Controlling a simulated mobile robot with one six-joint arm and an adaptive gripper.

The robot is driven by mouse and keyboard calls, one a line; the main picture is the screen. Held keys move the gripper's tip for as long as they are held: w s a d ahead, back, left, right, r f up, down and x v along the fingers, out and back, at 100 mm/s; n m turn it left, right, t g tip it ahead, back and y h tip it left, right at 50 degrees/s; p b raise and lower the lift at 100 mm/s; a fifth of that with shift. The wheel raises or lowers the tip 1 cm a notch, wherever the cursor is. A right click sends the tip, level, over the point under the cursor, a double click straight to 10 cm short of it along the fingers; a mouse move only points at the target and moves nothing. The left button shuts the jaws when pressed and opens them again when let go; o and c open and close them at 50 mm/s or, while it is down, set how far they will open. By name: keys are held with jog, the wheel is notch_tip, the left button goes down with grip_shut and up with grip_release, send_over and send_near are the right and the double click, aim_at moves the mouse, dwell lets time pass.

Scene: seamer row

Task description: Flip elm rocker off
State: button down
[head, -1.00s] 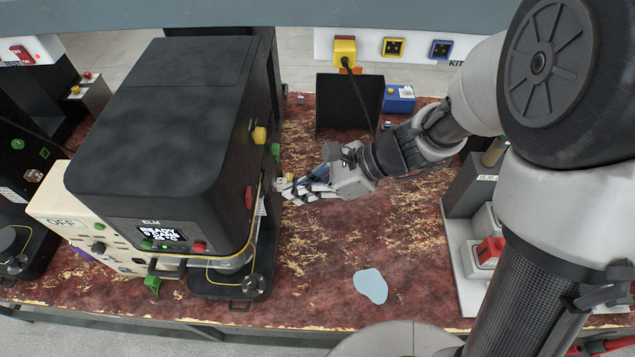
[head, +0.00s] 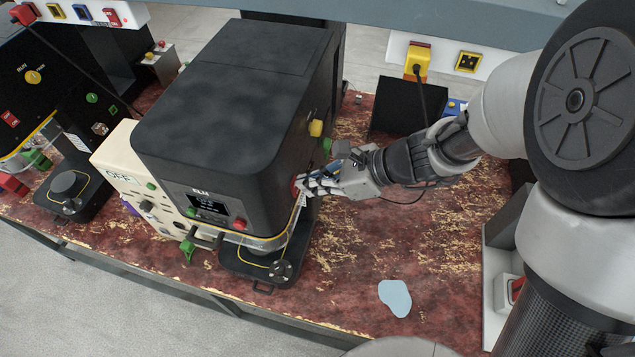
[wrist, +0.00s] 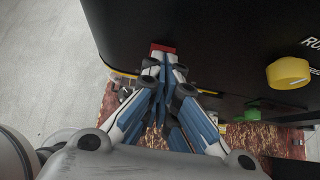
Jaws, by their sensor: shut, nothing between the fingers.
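The black ELM machine (head: 225,110) stands left of centre, with a small lit display (head: 208,203) on its front. A red rocker (head: 295,186) on its right side is partly hidden by my fingertips. In the wrist view the red rocker (wrist: 163,48) shows just beyond the fingertips. My gripper (head: 303,186) is shut and empty, its fingers pointing left at the rocker. The fingertips (wrist: 160,64) are at or very close to its face; I cannot tell whether they touch. I cannot read which way the rocker is tipped.
A yellow knob (head: 316,128) and a green part (head: 327,146) sit farther back on the same side. A cream box marked OFF (head: 118,172) adjoins the machine's left. A dark panel (head: 408,108) stands behind my wrist. The worn red bench right of the machine is mostly clear, with a pale blue patch (head: 395,297).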

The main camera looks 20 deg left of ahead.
jog(key=shift+r, duration=0.1)
jog(key=shift+r+p, duration=0.6)
jog(key=shift+r, duration=0.1)
